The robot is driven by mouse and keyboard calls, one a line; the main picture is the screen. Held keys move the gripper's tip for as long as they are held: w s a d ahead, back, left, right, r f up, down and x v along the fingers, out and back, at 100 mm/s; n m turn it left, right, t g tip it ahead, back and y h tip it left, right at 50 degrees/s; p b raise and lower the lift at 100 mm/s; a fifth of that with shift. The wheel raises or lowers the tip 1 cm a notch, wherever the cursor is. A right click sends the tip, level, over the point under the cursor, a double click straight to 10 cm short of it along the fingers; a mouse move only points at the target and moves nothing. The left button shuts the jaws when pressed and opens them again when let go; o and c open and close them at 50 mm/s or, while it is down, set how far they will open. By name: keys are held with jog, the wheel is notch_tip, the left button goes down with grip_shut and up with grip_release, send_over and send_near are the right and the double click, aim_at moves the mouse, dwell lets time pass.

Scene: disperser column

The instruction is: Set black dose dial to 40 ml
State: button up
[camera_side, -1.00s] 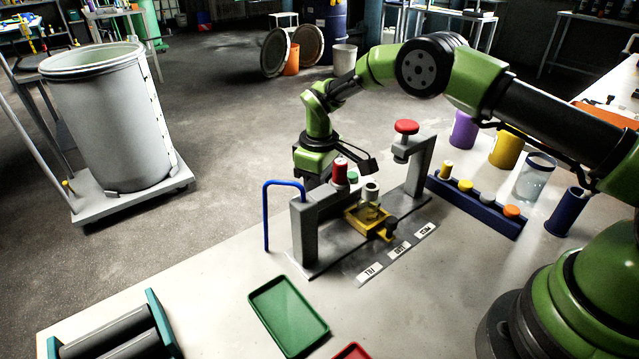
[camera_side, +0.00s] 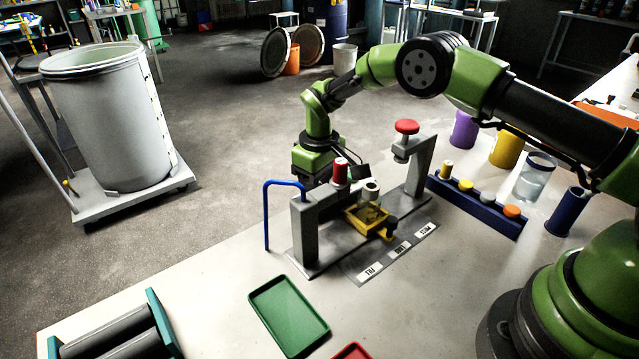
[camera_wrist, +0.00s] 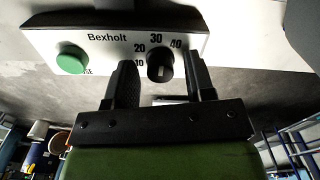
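The black dose dial (camera_wrist: 160,65) is on a white panel (camera_wrist: 100,38) marked Bexholt, with the numbers 10, 20, 30 and 40 around it. A light mark shows on the dial, but I cannot tell which number it points to. My gripper (camera_wrist: 157,75) is open, with one finger on each side of the dial and a visible gap at both sides. A green button (camera_wrist: 71,58) is on the panel to the left of the dial. In the side view my gripper (camera_side: 352,168) is behind the dispenser stand (camera_side: 303,235), and the dial is hidden.
The stand carries a red-capped cylinder (camera_side: 340,172), a yellow tray (camera_side: 366,218) and a red knob (camera_side: 406,127). A blue rack (camera_side: 475,208) with several coloured caps is to the right. A green tray (camera_side: 288,315) lies in front.

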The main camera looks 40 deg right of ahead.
notch_tip(320, 180, up, 10)
dwell(0.7)
jog(key=n, duration=0.3)
jog(key=f+n, duration=0.1)
jog(key=n, duration=0.2)
jog(key=shift+n, duration=0.3)
notch_tip(320, 180, down, 10)
jog(key=shift+r, duration=0.25)
